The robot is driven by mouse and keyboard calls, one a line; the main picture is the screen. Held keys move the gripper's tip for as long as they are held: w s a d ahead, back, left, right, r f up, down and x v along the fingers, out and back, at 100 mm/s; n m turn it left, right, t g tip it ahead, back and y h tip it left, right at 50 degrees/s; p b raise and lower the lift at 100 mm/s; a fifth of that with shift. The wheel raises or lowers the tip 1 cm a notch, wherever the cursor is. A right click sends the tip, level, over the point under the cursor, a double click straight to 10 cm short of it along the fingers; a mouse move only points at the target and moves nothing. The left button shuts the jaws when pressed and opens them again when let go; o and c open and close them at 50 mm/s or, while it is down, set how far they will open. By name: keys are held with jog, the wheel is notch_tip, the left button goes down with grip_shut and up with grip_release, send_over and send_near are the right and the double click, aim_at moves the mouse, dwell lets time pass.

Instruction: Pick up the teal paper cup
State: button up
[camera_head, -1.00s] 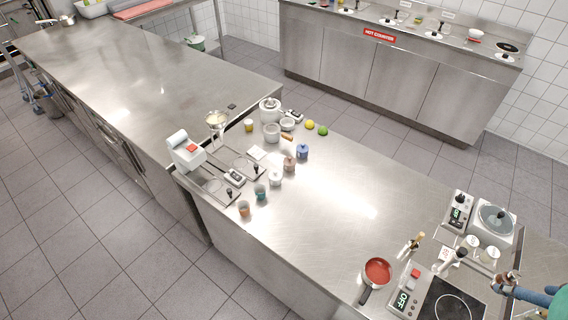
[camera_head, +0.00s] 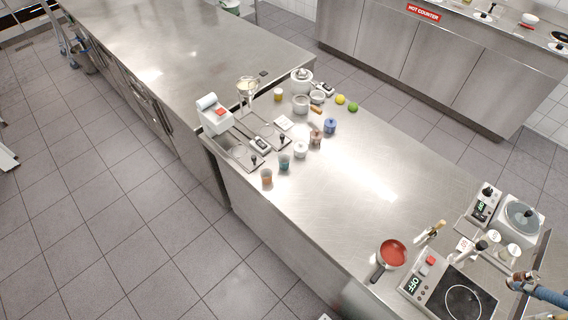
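The teal paper cup (camera_head: 285,163) is small and stands upright near the front-left edge of the steel counter (camera_head: 330,215). An orange-brown cup (camera_head: 266,177) stands to its left and nearer the edge. A white jar (camera_head: 300,150) stands behind it to the right. The teal cup is apart from both.
A brown jar (camera_head: 316,138) and a blue jar (camera_head: 330,126) stand behind. A red pan (camera_head: 392,254) and a hob (camera_head: 463,301) are at lower right. The floor (camera_head: 160,245) in front is clear.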

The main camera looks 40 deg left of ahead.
jog(key=w+a+r+g+y+p, duration=0.1)
jog(key=w+a, duration=0.8)
jog(key=a, duration=0.2)
jog(key=w+a+g+p, duration=0.2)
jog(key=w+a, duration=0.7)
jog(key=a, duration=0.3)
jog(key=w+a+f+g, duration=0.1)
jog(key=a+f, duration=0.2)
jog(key=a, duration=0.5)
jog(key=w+a+f, duration=0.2)
jog(key=a+f, duration=0.1)
jog(key=a, duration=0.6)
jog(key=s+a+f, duration=0.3)
jog(key=a+f, duration=0.3)
jog(key=a, duration=0.3)
jog(key=s+a+f+g+p, duration=0.1)
jog(key=s+a+f, duration=0.2)
jog(key=a+f, duration=0.3)
jog(key=s+a+f+h+p, duration=0.1)
jog(key=s+a+f, duration=0.3)
jog(key=a, duration=0.9)
notch_tip(320, 180, down, 3)
jog(key=shift+r+g, duration=0.2)
jog(key=shift+g, duration=0.1)
jog(key=shift+d, duration=0.1)
jog(key=shift+f, duration=4.3)
